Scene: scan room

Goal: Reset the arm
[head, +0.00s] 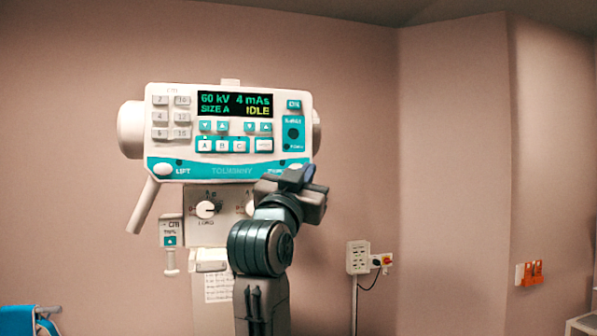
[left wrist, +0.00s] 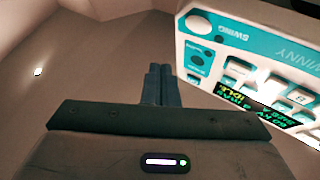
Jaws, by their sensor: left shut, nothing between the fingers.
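My left gripper (head: 305,175) is in front of the lower right corner of the white and teal control panel (head: 230,172). Its fingers are shut and empty, and they also show in the left wrist view (left wrist: 160,80). There the panel (left wrist: 240,40) appears upside down, to the right of the fingers. Its oval white SWING button (left wrist: 198,25) is clear of the fingertips in that view. In the head view my gripper partly hides this button and its label. The display (head: 235,104) reads 60 kV, 4 mAs, SIZE A, IDLE. My right gripper is in neither view.
A wall box (head: 358,257) with a red and yellow switch is right of my arm. Orange items (head: 533,272) hang on the right wall. The wall area between is free.

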